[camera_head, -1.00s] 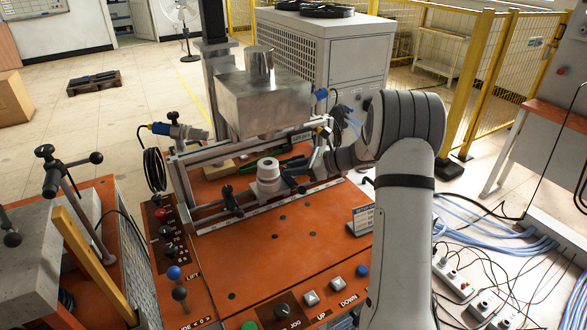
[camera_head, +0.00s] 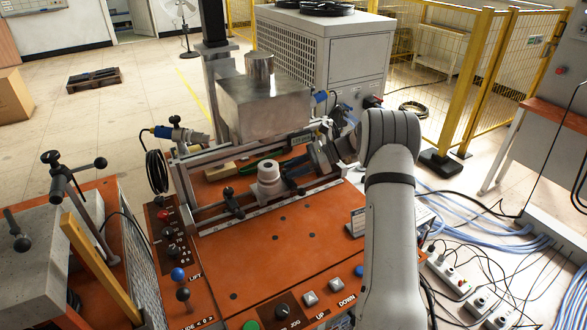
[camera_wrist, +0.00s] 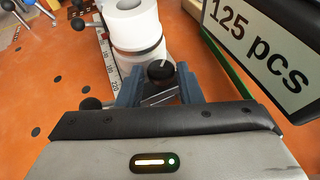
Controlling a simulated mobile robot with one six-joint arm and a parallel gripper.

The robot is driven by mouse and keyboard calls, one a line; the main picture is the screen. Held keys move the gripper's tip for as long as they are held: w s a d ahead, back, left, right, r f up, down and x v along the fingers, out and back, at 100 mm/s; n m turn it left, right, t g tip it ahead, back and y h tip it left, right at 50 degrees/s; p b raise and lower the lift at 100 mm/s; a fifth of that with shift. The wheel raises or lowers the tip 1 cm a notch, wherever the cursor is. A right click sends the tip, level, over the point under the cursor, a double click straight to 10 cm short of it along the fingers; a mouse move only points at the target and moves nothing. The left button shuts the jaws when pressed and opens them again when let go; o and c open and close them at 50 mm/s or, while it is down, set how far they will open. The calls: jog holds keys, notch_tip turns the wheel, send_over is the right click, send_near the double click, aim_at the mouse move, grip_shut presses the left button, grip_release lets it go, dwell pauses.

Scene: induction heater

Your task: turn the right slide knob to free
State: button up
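In the wrist view a round black knob (camera_wrist: 160,72) with a pale pointer line sits between the two blue-grey fingers of my gripper (camera_wrist: 159,86). The fingers stand apart, one on each side of the knob, with small gaps visible; contact is unclear. In the head view my gripper (camera_head: 312,163) reaches in from the right at the right end of the slide rails (camera_head: 215,222); the knob there is hard to make out. Another black knob (camera_head: 232,203) stands on the rail's left part.
A white cylindrical workpiece (camera_head: 268,174) stands between the rails and also shows in the wrist view (camera_wrist: 133,22). A metal block (camera_head: 262,105) hangs above. A "125 pcs" sign (camera_wrist: 258,45) is close on the right. The orange table top (camera_head: 285,250) in front is clear.

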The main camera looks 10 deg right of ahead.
jog(key=o, duration=0.3)
jog(key=b+v, duration=0.1)
jog(key=v, duration=0.6)
jog(key=shift+d+r, duration=0.2)
jog(key=shift+d, duration=0.15)
